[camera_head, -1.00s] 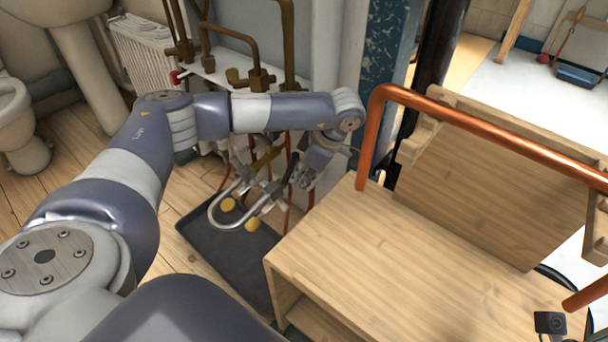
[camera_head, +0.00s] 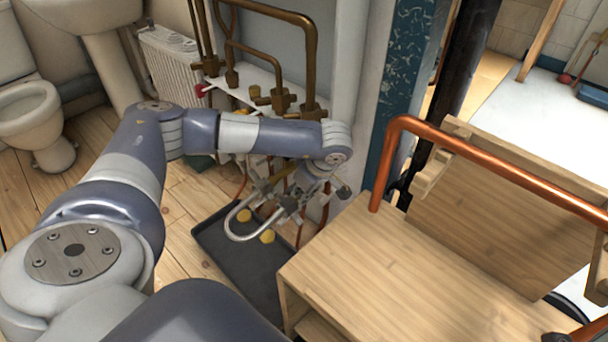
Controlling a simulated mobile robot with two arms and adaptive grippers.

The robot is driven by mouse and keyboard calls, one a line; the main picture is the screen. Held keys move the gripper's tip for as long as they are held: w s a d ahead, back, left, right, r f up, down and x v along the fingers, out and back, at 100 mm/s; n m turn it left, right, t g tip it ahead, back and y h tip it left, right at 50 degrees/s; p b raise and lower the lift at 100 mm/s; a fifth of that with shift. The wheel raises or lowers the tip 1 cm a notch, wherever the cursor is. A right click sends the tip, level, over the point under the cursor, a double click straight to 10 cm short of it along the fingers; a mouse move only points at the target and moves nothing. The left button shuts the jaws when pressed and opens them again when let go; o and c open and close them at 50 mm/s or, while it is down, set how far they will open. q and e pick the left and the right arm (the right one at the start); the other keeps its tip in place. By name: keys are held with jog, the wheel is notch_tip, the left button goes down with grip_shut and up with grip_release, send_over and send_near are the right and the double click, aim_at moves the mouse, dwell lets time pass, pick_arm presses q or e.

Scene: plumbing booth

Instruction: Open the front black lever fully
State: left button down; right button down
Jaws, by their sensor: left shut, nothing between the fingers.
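My left gripper (camera_head: 291,203) is low among the pipework, behind and below my left forearm, with its fingers together and nothing held between them. A silver U-shaped pipe (camera_head: 236,222) with fittings lies close beside the fingers, above a dark tray. Whether they touch it I cannot tell. I cannot pick out the front black lever clearly; my arm and gripper cover much of the lower valve area.
Brass pipes (camera_head: 309,65) and a red knob (camera_head: 200,90) stand behind my arm. A dark tray (camera_head: 235,262) lies on the floor. A wooden bench (camera_head: 400,270) and copper rail (camera_head: 480,152) bound the right side. A white radiator (camera_head: 168,60) is at the back left.

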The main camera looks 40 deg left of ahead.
dwell(0.4)
pick_arm(q)
jog(key=v, duration=0.8)
jog(key=shift+w+d+f, duration=0.2)
jog(key=shift+w+d, duration=0.15)
jog(key=shift+w, duration=0.2)
